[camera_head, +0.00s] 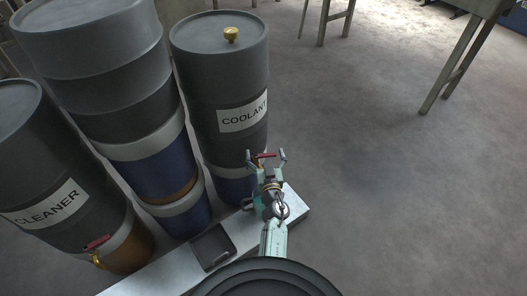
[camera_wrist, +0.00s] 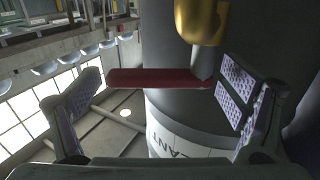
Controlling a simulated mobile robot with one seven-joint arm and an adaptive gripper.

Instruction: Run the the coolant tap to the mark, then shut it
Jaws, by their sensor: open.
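The coolant drum (camera_head: 219,80) is dark grey with a white "COOLANT" label (camera_head: 242,115) and stands at upper centre in the head view. Its tap has a red lever (camera_head: 264,155) low on the drum's front. In the wrist view the lever (camera_wrist: 158,78) lies crosswise, with the brass tap body (camera_wrist: 201,20) at its right end. My gripper (camera_head: 266,158) is open at the tap. In the wrist view my fingers (camera_wrist: 160,98) stand apart on either side of the lever, holding nothing. I cannot make out the mark or any vessel under the tap; my arm covers that area.
The cleaner drum (camera_head: 50,165) stands at left with its own red-levered brass tap (camera_head: 97,246). Stacked grey drums (camera_head: 95,60) stand between. A pale bench (camera_head: 165,275) with a dark square tray (camera_head: 212,247) runs before them. The floor at right (camera_head: 390,190) is clear.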

